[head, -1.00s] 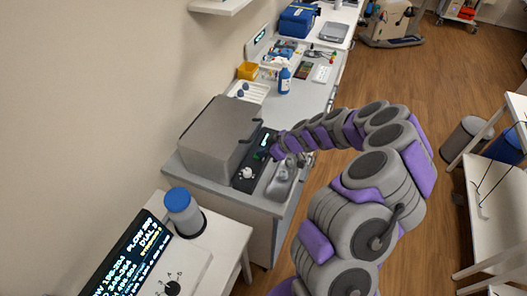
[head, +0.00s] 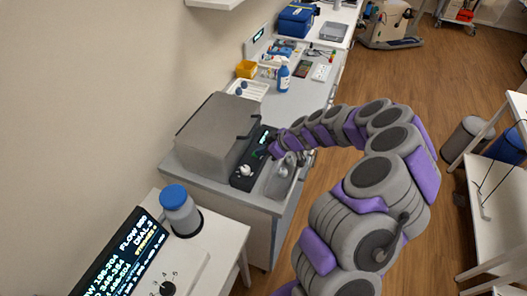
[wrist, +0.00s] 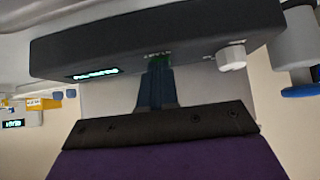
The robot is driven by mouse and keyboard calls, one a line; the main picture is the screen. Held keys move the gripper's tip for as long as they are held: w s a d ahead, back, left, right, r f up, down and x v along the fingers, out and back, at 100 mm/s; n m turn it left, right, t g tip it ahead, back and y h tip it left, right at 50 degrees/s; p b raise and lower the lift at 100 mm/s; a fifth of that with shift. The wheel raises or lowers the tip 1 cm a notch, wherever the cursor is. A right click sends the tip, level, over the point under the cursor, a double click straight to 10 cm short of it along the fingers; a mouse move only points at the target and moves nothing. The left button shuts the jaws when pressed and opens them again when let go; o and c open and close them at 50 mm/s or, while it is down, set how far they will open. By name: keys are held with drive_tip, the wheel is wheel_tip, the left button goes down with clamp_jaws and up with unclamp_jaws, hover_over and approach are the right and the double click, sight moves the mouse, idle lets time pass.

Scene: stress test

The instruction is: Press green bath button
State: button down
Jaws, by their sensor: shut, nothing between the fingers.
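The green button (wrist: 159,59) sits on the front of a dark control panel (wrist: 110,45), between a lit display (wrist: 92,74) and a white knob (wrist: 231,57) in the wrist view. My gripper (wrist: 157,70) is shut and empty, its fingertips at the button and partly covering it. I cannot tell whether they touch or press it. In the head view the panel (head: 243,183) lies along the front of a grey box-shaped bath (head: 208,135), and my gripper (head: 272,150) is at the panel's right side.
A metal tray or basin (head: 281,180) lies just right of the panel. A blue-capped container (head: 180,212) and a second display (head: 125,250) stand on the near table. A blue bottle (head: 283,78) and yellow bin (head: 246,69) stand farther back. Open floor lies right.

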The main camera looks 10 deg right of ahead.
drive_tip(key=r, duration=0.4)
drive_tip(key=shift+d, duration=0.2)
drive_tip(key=p+v, duration=0.2)
drive_tip(key=v, duration=0.7)
drive_tip(key=shift+d+r, duration=0.2)
drive_tip(key=shift+r, duration=0.05)
drive_tip(key=shift+s, duration=0.1)
